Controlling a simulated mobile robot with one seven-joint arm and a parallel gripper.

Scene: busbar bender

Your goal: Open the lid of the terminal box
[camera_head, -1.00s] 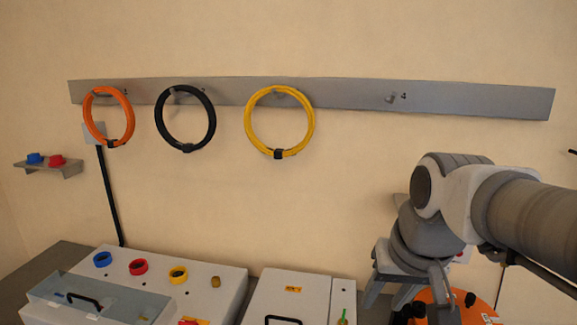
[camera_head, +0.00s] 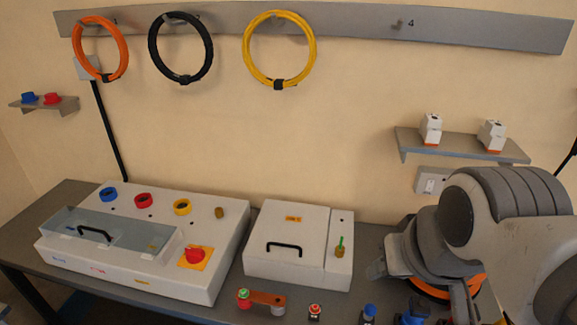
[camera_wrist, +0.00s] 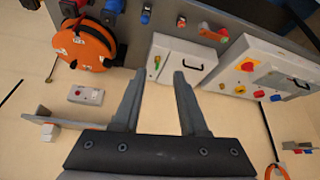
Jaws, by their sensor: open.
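My gripper (camera_wrist: 159,74) is open and empty, apart from the box. In the head view my arm is right of the box, and my fingers are not clear there.
A larger panel box (camera_head: 125,272) with a clear cover and red knob (camera_head: 194,256) stands left. A red-brown part (camera_head: 262,299) and small devices lie along the front edge. An orange reel (camera_wrist: 82,44) is beside my arm. A shelf (camera_head: 460,147) holds two white devices.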

